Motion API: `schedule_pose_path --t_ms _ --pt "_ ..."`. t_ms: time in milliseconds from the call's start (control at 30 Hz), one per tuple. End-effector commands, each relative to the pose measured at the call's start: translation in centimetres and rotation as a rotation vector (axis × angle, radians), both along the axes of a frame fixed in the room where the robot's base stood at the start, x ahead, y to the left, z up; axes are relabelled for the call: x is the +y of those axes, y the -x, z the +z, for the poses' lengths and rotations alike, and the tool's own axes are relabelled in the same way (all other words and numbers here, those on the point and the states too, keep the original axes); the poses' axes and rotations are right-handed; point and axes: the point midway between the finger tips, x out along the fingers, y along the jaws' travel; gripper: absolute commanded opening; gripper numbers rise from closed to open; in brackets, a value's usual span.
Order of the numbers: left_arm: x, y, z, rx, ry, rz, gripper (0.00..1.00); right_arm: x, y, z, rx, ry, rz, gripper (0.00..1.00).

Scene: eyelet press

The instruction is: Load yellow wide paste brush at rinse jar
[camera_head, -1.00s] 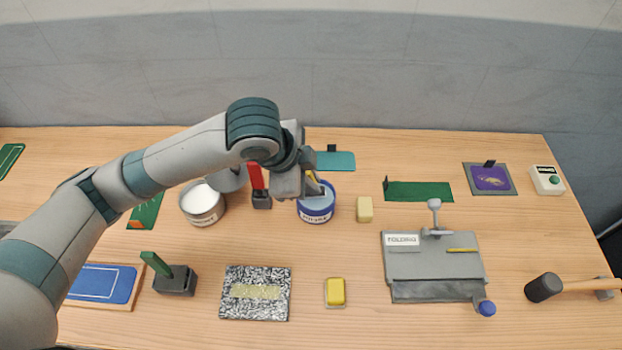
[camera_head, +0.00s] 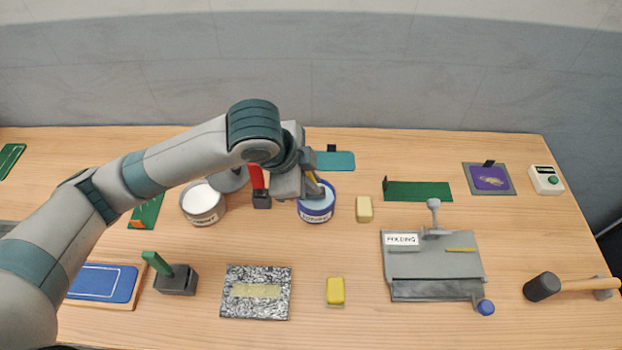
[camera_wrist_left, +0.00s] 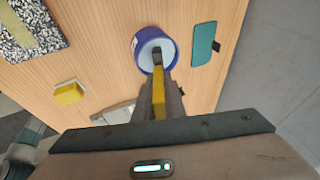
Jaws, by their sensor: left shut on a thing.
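The rinse jar (camera_head: 317,216) is a blue jar with a pale label and pale liquid, standing near the middle of the table. It also shows in the left wrist view (camera_wrist_left: 139,50). My left gripper (camera_head: 312,188) is above the jar, shut on the yellow wide paste brush (camera_wrist_left: 159,105). The brush's yellow handle lies between the fingers. Its dark lower end reaches into the jar's opening in the left wrist view. How deep it sits, and whether it touches the liquid, I cannot tell. My right gripper is not in view.
A white paste tub (camera_head: 203,203) and a dark holder with a red handle (camera_head: 257,177) stand left of the jar. A pale yellow block (camera_head: 364,209) is close on its right. A grey folding press (camera_head: 435,264) stands at the right front.

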Motion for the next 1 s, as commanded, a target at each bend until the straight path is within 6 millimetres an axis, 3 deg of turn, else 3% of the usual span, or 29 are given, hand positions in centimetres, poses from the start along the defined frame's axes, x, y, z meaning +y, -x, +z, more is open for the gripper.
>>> schedule_pose_path --t_ms 1000 --pt "0.08 0.13 -0.33 0.005 -0.004 0.001 0.0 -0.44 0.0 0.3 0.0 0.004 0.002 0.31"
